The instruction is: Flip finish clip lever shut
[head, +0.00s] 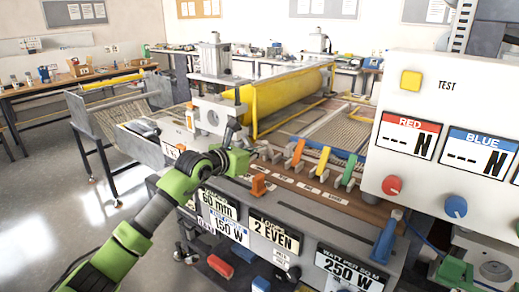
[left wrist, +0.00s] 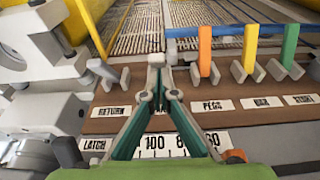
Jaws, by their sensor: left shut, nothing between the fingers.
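A row of levers stands on a brown labelled strip. In the left wrist view an orange lever (left wrist: 205,48), a yellow lever (left wrist: 250,45) and a green lever (left wrist: 290,44) stand upright.
A test panel (head: 445,120) with red and blue knobs stands at the right. A yellow roller (head: 290,98) lies behind the lever row. A short orange lever (head: 259,185) stands on the front ledge. Open floor (head: 60,200) lies at the left.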

